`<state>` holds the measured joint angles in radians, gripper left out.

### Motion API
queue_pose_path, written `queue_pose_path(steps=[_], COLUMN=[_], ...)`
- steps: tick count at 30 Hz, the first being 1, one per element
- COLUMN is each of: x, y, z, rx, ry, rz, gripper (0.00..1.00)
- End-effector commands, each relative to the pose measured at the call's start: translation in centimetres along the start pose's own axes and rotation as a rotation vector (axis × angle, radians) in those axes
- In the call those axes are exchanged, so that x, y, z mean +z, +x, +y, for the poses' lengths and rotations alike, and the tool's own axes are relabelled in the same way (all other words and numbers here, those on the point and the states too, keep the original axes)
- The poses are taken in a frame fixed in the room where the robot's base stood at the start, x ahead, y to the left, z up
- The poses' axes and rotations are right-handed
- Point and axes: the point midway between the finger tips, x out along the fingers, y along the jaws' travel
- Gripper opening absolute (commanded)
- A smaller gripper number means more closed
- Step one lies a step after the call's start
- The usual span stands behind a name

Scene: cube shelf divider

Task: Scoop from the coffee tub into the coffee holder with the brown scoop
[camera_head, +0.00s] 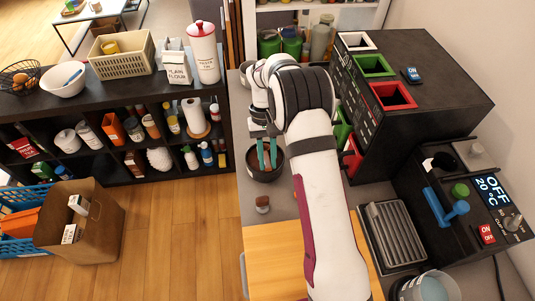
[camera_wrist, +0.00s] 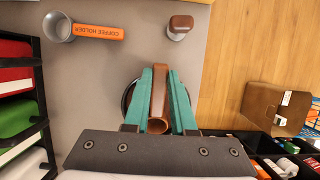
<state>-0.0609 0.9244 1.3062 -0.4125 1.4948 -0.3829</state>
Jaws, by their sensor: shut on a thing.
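My gripper (camera_head: 266,162) is shut on the brown scoop (camera_wrist: 159,92); its teal fingers press on both sides of it in the wrist view. In the head view it points down over the dark round coffee tub (camera_head: 252,174) on the grey counter. In the wrist view the tub's rim (camera_wrist: 126,98) shows behind the fingers, and most of the tub is hidden. I cannot tell whether the scoop touches the coffee. The coffee holder (camera_wrist: 59,27), a grey cup with an orange labelled handle, lies at the upper left of the wrist view.
A brown-topped tamper (camera_head: 262,204) stands on the counter near the tub; it also shows in the wrist view (camera_wrist: 180,27). A black cabinet with coloured bins (camera_head: 393,95) and a coffee machine (camera_head: 450,190) stand to the right. A wooden board (camera_head: 275,262) lies in front.

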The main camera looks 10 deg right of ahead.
Motion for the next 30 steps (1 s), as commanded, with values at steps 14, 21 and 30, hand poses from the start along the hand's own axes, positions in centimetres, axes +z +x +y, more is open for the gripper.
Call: queue_pose_path(steps=[14,21,30], x=[-0.8,-0.8,-0.8], y=[2.2,2.1,2.1], z=[0.0,0.0,0.0], rx=[-0.001,0.0,0.0], ry=[0.0,0.0,0.0], rz=[0.0,0.0,0.0], gripper=[0.0,0.0,0.0])
